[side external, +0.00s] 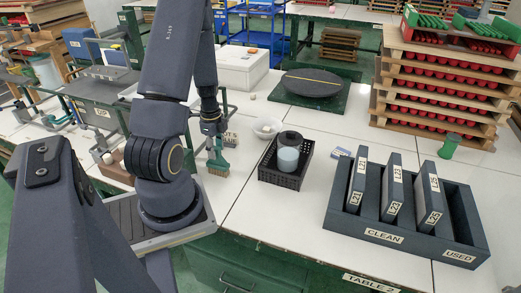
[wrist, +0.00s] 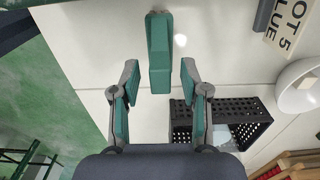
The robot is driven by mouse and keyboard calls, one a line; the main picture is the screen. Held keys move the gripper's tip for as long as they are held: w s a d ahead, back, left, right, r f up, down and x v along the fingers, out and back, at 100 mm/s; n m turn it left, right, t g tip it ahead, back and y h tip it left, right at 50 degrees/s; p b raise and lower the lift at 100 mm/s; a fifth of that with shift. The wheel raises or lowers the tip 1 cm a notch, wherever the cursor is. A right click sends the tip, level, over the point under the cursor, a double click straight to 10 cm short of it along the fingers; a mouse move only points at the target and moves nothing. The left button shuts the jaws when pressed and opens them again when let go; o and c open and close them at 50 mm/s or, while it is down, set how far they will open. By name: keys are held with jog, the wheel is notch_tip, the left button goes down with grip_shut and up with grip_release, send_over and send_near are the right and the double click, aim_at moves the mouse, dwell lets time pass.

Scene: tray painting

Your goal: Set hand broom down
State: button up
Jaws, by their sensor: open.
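The hand broom (side external: 218,160) has a green body and brown bristles. In the side view it stands bristles down on the white table, directly below my gripper (side external: 213,132). In the wrist view the green body of the broom (wrist: 159,45) lies between and beyond the two fingertips. My gripper (wrist: 160,78) is open, with a gap visible on each side of the broom. The bristles are hidden in the wrist view.
A black perforated basket (side external: 285,178) holding cups and a white bowl (side external: 267,127) stand right of the broom. A sign (wrist: 287,22) lies nearby. A dark rack (side external: 405,240) with upright panels stands farther right.

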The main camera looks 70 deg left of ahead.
notch_tip(320, 180, up, 12)
jog(key=w+d+r+n+t, duration=0.1)
jog(key=w+d+r, duration=0.4)
jog(key=d+r+n+t, duration=0.2)
jog(key=d+r+n, duration=0.2)
jog(key=d, duration=0.8)
jog(key=s+d+r+n+t, duration=0.1)
jog(key=d+r+n, duration=0.3)
jog(key=d+r, duration=0.4)
jog(key=d+t, duration=0.1)
jog(key=d, duration=0.3)
jog(key=shift+s+t, duration=0.25)
jog(key=shift+t, duration=0.05)
